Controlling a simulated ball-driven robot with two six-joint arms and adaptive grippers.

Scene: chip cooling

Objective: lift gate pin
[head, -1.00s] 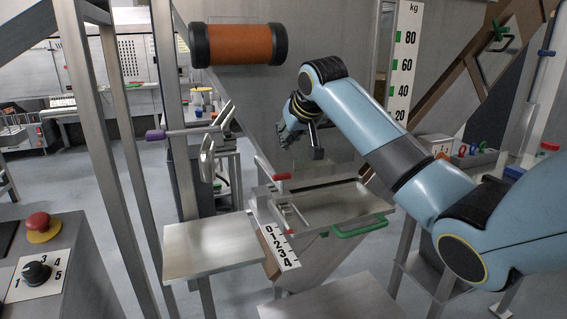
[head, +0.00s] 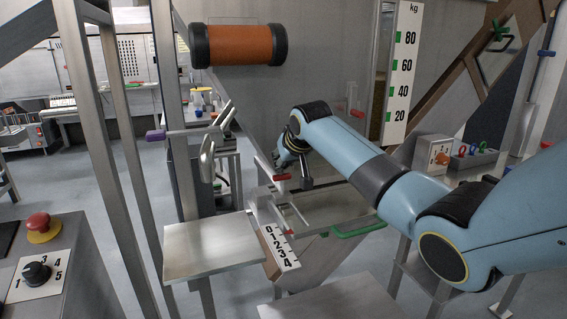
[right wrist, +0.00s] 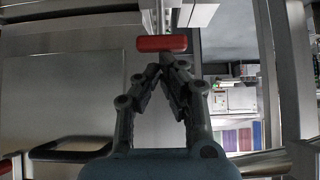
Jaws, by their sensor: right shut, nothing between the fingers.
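In the right wrist view the red handle (right wrist: 162,43) lies just beyond the fingertips. My right gripper (head: 283,160) is by the handle in the head view, partly hidden by its own wrist. In the right wrist view its fingers (right wrist: 163,68) meet at the tips with nothing between them. The handle is outside the fingers; I cannot tell whether they touch it. My left gripper is not in view.
A numbered scale (head: 283,248) hangs below the tray, and a green handle (head: 360,229) is on its front right. A flat metal shelf (head: 212,246) stands front left. An orange roller (head: 238,45) hangs above. A purple-ended lever (head: 155,136) is at left.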

